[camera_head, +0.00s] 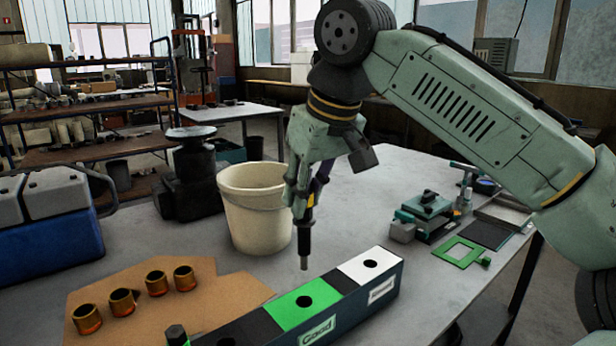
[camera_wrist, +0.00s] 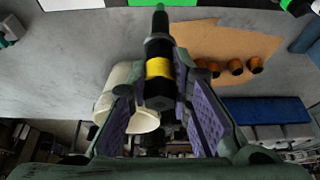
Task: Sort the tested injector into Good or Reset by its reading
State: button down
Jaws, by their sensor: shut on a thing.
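My gripper (camera_head: 304,196) is shut on the injector (camera_head: 304,240), a dark upright body with a thin grey tip pointing down. In the wrist view the injector (camera_wrist: 158,65) shows a yellow band and sits between the purple finger pads. The injector's tip hangs above the long dark sorting block, close to its green Good section (camera_head: 290,318), which has one round hole. The white section (camera_head: 372,264) at the block's right end also has a hole; its front label is too small to read surely. No reading shows clearly in either view.
A cream bucket (camera_head: 240,215) stands behind the gripper. A brown board (camera_head: 225,295) with several copper-coloured cups lies at front left. A dark hex-topped part (camera_head: 177,334) stands at the block's left end. A teal device (camera_head: 430,212) and a green frame (camera_head: 458,252) lie at right.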

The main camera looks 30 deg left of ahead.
aim_at(306, 246)
jog(key=shift+s+a+f, duration=0.1)
jog(key=shift+s+a, duration=0.05)
jog(key=shift+s+f+b, duration=0.1)
jog(key=shift+f+b, duration=0.6)
jog(key=shift+b, duration=0.3)
notch_tip(306, 246, down, 3)
jog(key=b, duration=0.3)
jog(key=shift+f, duration=0.5)
jog(key=shift+d+r+p, duration=0.1)
jog(key=shift+d+p, duration=0.15)
jog(key=shift+p, duration=0.3)
jog(key=shift+f, duration=0.2)
jog(key=shift+f+b, duration=0.85)
jog(key=shift+f, duration=0.9)
